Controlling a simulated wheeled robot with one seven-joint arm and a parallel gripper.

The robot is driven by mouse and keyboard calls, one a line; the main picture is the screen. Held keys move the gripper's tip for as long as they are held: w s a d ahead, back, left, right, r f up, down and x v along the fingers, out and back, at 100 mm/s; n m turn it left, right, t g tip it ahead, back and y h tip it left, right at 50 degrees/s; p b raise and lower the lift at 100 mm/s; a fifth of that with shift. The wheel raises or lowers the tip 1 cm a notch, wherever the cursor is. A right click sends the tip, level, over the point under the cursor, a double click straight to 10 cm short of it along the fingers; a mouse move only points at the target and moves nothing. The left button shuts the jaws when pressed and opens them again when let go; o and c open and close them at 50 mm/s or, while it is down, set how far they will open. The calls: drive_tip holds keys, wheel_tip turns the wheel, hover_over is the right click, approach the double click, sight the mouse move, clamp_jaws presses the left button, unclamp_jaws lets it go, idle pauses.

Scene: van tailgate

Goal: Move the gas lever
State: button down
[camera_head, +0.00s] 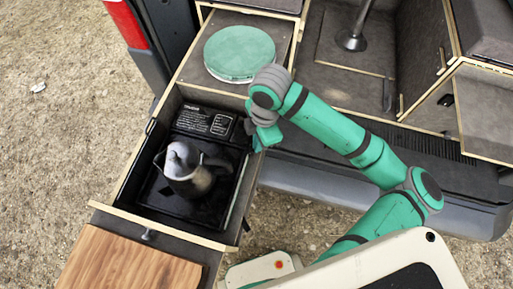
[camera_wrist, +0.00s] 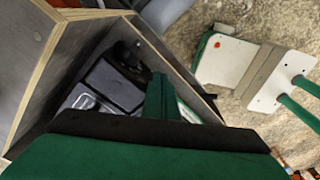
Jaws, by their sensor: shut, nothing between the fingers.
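A black camping stove (camera_head: 205,122) with a white-lettered label sits in the open drawer. It also shows in the wrist view (camera_wrist: 110,84). A grey metal coffee pot (camera_head: 188,176) stands upright on the stove. The gas lever cannot be made out; my gripper may hide it. My gripper (camera_head: 259,146) is at the drawer's right wall, beside the label end of the stove. In the wrist view its green fingers (camera_wrist: 159,92) are together and empty, pointing down over the stove's edge. I cannot tell whether they touch anything.
The drawer's wooden rim (camera_head: 165,226) surrounds the stove closely. A round green lidded item (camera_head: 240,53) sits on the panel behind it. A wooden board (camera_head: 130,262) lies at the front. The van's bumper (camera_head: 380,205) runs along the right, below my arm.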

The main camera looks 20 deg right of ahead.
drive_tip(key=shift+f, duration=0.95)
drive_tip(key=shift+d, duration=0.1)
drive_tip(key=d, duration=0.1)
drive_tip(key=d+r, duration=0.1)
drive_tip(key=shift+w+d, duration=0.15)
drive_tip(key=shift+d, duration=0.25)
wheel_tip(320, 180, up, 11)
drive_tip(key=d, duration=0.1)
drive_tip(key=shift+d+f, duration=0.1)
drive_tip(key=shift+f, duration=0.1)
idle(0.3)
